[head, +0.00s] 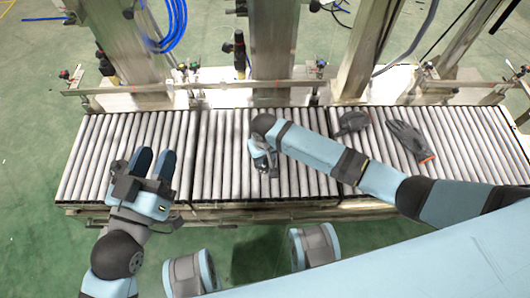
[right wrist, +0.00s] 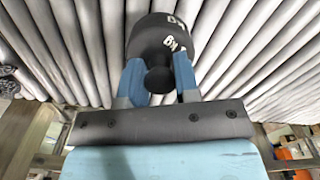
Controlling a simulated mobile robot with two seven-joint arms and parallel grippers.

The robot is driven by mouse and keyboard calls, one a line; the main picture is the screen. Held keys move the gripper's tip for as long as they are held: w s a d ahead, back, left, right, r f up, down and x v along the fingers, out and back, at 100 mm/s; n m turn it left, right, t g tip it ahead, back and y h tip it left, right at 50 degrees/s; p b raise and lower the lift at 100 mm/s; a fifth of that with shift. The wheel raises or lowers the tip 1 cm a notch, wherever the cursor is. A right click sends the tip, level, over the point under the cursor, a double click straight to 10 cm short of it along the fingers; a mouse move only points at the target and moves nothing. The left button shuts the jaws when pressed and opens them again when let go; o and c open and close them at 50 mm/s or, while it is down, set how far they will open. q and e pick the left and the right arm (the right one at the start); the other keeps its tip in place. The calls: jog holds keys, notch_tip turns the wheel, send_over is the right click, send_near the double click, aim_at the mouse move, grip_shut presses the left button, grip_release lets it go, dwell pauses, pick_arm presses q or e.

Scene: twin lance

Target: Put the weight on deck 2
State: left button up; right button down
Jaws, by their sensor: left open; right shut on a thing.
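The weight (right wrist: 160,38) is a black cylinder with white lettering and a round knob, in the right wrist view. My right gripper (right wrist: 159,74) is shut on its knob, one blue finger on each side. In the head view, my right gripper (head: 267,164) is over the middle section of the roller conveyor (head: 220,150), and the arm largely hides the weight. I cannot tell whether the weight touches the rollers. My left gripper (head: 154,160) is open and empty over the left section's front part. No deck number is readable.
Two dark grey gloves (head: 410,142) (head: 352,123) lie on the right roller section. A metal rail (head: 220,86) and steel posts (head: 273,40) stand along the back. The left section's back part is clear. Green floor (head: 35,150) shows beyond the conveyor.

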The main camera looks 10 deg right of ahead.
aim_at(265, 161)
notch_tip(265, 161, down, 3)
jog(key=shift+r+b, duration=0.15)
jog(key=shift+b, duration=0.4)
jog(key=shift+f, duration=0.4)
pick_arm(q)
jog(key=shift+s+d+r+t+h, duration=0.1)
jog(key=shift+d+r+t+h, duration=0.15)
jog(key=shift+r, duration=0.3)
jog(key=shift+s+d+r+t+h, duration=0.15)
jog(key=shift+r+t, duration=0.2)
jog(key=shift+r, duration=0.2)
jog(key=shift+w, duration=0.1)
pick_arm(e)
jog(key=c, duration=1.3)
grip_release()
jog(key=shift+f, duration=0.15)
jog(key=o, duration=0.5)
jog(key=shift+c, duration=0.2)
pick_arm(q)
jog(key=shift+a, duration=0.1)
jog(key=shift+f, duration=0.1)
